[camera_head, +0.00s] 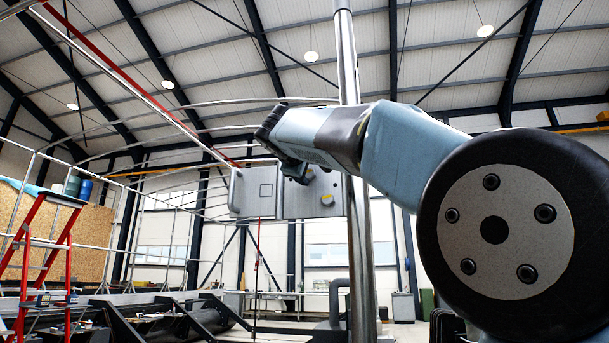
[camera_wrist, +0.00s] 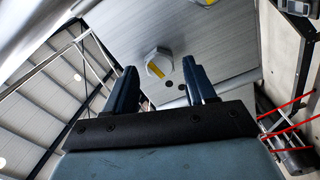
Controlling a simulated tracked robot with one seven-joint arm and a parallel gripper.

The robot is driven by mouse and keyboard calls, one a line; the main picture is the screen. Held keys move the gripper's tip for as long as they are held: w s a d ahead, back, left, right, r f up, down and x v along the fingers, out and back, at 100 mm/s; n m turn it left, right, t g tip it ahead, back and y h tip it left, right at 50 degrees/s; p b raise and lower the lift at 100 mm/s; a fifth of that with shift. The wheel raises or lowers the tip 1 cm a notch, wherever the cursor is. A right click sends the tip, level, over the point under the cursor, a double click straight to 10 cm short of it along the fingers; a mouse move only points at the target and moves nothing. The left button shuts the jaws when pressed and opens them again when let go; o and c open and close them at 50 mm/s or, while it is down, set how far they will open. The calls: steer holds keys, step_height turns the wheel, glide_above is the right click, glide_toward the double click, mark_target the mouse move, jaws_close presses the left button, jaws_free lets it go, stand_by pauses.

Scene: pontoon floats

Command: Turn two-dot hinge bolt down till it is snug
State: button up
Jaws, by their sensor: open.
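In the wrist view a pale hex-headed bolt (camera_wrist: 158,64) with a yellow stripe stands out from a grey metal plate (camera_wrist: 215,45). Two dark round dots lie on the plate beside it, so it looks like the two-dot hinge bolt. My gripper (camera_wrist: 159,68) is open, with one dark blue finger on each side of the bolt in the picture. I cannot tell how far the fingertips are from the bolt. In the head view my gripper (camera_head: 297,173) is at the front of the plate, and the dots cannot be made out.
A second yellow-marked bolt (camera_head: 327,199) sits lower on the plate; one also shows at the wrist view's top edge. A flat panel (camera_head: 253,191) adjoins on the left. A thick metal pole (camera_head: 360,250) stands close behind. A red ladder (camera_head: 40,260) is far left.

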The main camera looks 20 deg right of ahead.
steer(key=v, duration=0.4)
steer(key=shift+s+a, duration=0.2)
steer(key=shift+s, duration=0.1)
steer(key=v, duration=1.3)
steer(key=shift+s+a, duration=0.25)
steer(key=shift+s, duration=0.05)
stand_by(0.5)
